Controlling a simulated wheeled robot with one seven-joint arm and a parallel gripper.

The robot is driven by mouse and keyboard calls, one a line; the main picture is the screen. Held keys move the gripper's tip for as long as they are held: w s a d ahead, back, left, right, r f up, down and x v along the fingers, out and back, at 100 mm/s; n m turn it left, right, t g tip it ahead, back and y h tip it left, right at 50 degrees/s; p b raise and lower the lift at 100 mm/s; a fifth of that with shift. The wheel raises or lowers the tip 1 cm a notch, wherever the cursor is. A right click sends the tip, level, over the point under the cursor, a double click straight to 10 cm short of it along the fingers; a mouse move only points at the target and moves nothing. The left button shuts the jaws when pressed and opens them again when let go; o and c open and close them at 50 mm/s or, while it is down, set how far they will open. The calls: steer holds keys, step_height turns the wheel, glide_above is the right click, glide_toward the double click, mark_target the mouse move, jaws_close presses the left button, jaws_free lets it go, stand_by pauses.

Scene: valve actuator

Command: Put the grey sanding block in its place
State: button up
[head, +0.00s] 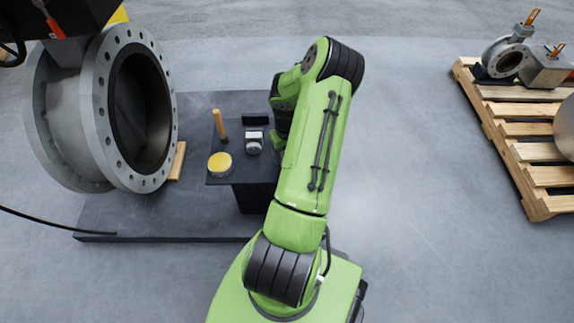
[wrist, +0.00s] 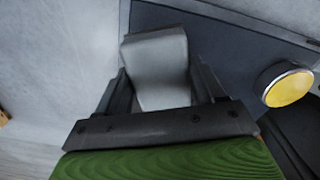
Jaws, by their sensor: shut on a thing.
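The grey sanding block (wrist: 158,68) is between the two dark fingers of my gripper (wrist: 160,84) in the wrist view. The fingers are shut on its sides, and its far end points away from the wrist. In the head view my green arm covers most of the gripper and I cannot make out the held block. A small dark stand (head: 222,180) beside the arm carries a yellow-topped round tin (head: 220,162), a wooden-handled tool (head: 219,124) and a small grey-and-white item (head: 254,142). The block's place cannot be picked out with certainty.
A large flanged valve (head: 105,110) stands at the left on a dark base plate (head: 165,225). A yellow round tin top (wrist: 287,86) lies at the right in the wrist view. A wooden pallet (head: 535,175) with valve parts stands far right. Floor between is clear.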

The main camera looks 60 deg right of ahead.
steer(key=shift+f+b, duration=0.75)
steer(key=shift+f, duration=1.6)
steer(key=o, duration=0.9)
steer(key=shift+o, duration=0.2)
steer(key=shift+r, duration=0.1)
